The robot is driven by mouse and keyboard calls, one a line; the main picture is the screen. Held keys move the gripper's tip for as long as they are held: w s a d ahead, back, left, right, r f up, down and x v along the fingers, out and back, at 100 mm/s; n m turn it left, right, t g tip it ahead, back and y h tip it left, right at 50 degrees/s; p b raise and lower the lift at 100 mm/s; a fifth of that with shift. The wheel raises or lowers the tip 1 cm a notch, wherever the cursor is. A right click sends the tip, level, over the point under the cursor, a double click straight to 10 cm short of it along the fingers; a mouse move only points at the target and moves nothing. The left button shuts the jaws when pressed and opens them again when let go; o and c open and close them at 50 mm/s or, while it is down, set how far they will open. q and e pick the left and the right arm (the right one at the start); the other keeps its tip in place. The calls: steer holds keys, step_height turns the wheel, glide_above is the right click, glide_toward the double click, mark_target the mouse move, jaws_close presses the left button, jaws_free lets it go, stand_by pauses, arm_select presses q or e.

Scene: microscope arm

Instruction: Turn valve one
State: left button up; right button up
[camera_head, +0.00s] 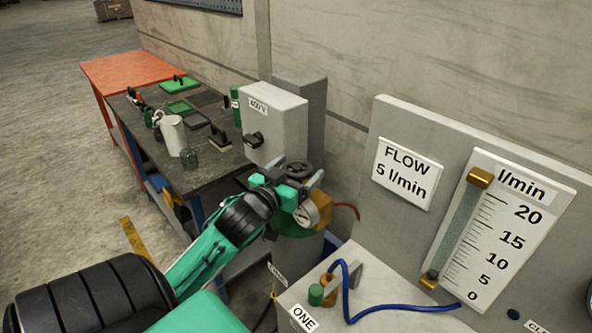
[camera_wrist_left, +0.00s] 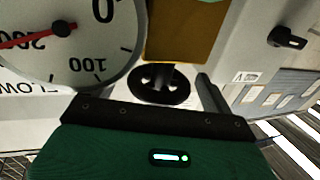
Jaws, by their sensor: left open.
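A black handwheel (camera_head: 297,169) sits on top of the brass valve body (camera_head: 320,205) of a gas cylinder, beside a round gauge (camera_head: 306,213). My left gripper (camera_head: 292,178) is open at this handwheel. In the left wrist view the handwheel (camera_wrist_left: 158,84) shows ahead of the jaws, near the right finger (camera_wrist_left: 211,93); whether they touch it I cannot tell. The gauge (camera_wrist_left: 65,35) fills the upper left there. A green knob (camera_head: 315,294) on a brass fitting stands on the grey bench, behind a label reading ONE (camera_head: 303,318). My right gripper is not in view.
A flow panel (camera_head: 500,215) with a scale and a FLOW 5 l/min sign (camera_head: 407,173) stands at the right. A blue hose (camera_head: 385,313) runs along its base. A grey 400 V box (camera_head: 275,125) and a cluttered dark table (camera_head: 215,178) lie behind my left gripper.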

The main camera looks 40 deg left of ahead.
arm_select(q)
steer(key=shift+c, duration=0.5)
arm_select(e)
steer(key=shift+d, duration=0.15)
arm_select(q)
steer(key=c, duration=0.9)
arm_select(e)
steer(key=shift+d+r, duration=0.1)
steer(key=shift+d, duration=0.25)
